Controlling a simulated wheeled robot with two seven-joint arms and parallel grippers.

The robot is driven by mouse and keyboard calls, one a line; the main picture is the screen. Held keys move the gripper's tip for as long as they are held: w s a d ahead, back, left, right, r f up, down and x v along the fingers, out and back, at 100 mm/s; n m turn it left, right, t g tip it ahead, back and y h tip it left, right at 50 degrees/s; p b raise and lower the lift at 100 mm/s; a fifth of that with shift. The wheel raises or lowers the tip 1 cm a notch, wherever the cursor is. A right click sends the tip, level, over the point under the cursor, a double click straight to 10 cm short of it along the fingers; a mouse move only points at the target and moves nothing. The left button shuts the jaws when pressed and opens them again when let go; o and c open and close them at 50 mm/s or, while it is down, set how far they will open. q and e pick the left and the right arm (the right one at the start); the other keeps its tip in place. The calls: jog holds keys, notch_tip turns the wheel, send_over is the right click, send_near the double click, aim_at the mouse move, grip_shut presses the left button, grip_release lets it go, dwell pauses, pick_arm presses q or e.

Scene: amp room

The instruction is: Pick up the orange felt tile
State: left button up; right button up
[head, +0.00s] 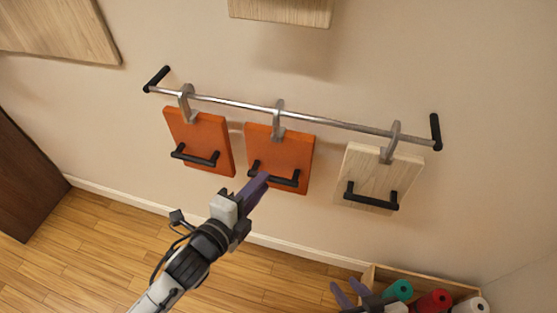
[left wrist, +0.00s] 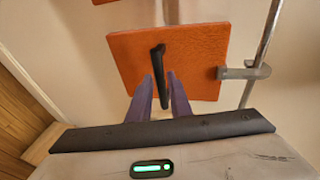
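Two orange felt tiles hang from hooks on a metal rail: a left one (head: 198,138) and a middle one (head: 279,155). Each has a black bar handle low on its face. My left gripper (head: 262,182) is at the left part of the middle tile's handle (head: 286,180). In the left wrist view, the orange tile (left wrist: 200,65) fills the upper middle, and its black handle (left wrist: 161,80) runs between the two purple fingers (left wrist: 160,85). The fingers look apart, with no clear grip on the bar. My right gripper (head: 350,292) is at the bottom edge, fingers spread and empty.
The rail (head: 240,106) is fixed to the wall. A pale wood tile (head: 378,172) with a handle hangs at its right. A wooden box (head: 378,273) with green, red and white rolls stands at lower right. The wood floor (head: 90,250) is clear at left.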

aim_at(276, 160)
pick_arm(q)
jog(key=x, duration=0.4)
jog(key=shift+s+d, duration=0.1)
jog(key=shift+s, duration=0.05)
grip_shut()
jog(key=shift+r, duration=0.1)
